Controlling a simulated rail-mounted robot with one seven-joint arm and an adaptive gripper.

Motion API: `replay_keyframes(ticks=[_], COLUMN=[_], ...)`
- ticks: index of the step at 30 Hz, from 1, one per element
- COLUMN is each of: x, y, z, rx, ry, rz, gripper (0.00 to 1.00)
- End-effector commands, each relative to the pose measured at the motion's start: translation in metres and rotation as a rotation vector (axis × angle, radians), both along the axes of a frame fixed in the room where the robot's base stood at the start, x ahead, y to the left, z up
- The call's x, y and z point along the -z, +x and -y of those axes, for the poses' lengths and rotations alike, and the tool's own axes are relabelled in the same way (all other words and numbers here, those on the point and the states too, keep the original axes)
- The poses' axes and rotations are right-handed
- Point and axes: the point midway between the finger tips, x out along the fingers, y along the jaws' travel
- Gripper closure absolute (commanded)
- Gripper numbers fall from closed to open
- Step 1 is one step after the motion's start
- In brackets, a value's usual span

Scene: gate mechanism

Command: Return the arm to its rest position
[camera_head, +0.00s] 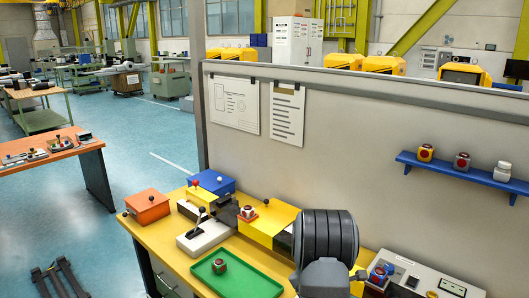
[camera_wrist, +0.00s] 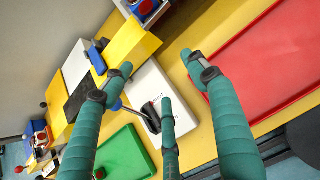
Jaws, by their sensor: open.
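My gripper (camera_wrist: 158,74) shows in the wrist view as teal fingers spread apart, with nothing between them. It hangs above the yellow workbench, over a white lever box (camera_wrist: 150,85) with a black lever (camera_wrist: 151,118). In the head view my dark arm stands at the front centre of the bench and hides the gripper. The gate mechanism's yellow blocks (camera_head: 268,222) lie left of my arm, with a dark piece (camera_head: 226,212) beside them. A cube (camera_head: 248,212) with a red face sits on the yellow part.
A green tray (camera_head: 252,277) holds a cube (camera_head: 219,266). Orange (camera_head: 148,206) and blue (camera_head: 212,181) boxes stand at the bench's left. A red tray (camera_wrist: 262,72) fills the wrist view's right. A grey partition (camera_head: 330,145) with a blue shelf (camera_head: 465,174) rises behind. A control panel (camera_head: 430,276) is at right.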

Motion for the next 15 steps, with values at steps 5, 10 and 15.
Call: replay_keyframes(ticks=[5, 10, 15], x=[0.013, 0.021, 0.027], y=[-0.025, -0.05, -0.071], z=[-0.02, -0.034, -0.044], rx=[0.017, 0.037, 0.053], ry=[0.001, 0.0, -0.001], rz=[-0.001, 0.0, 0.001], gripper=[0.42, 0.42, 0.42])
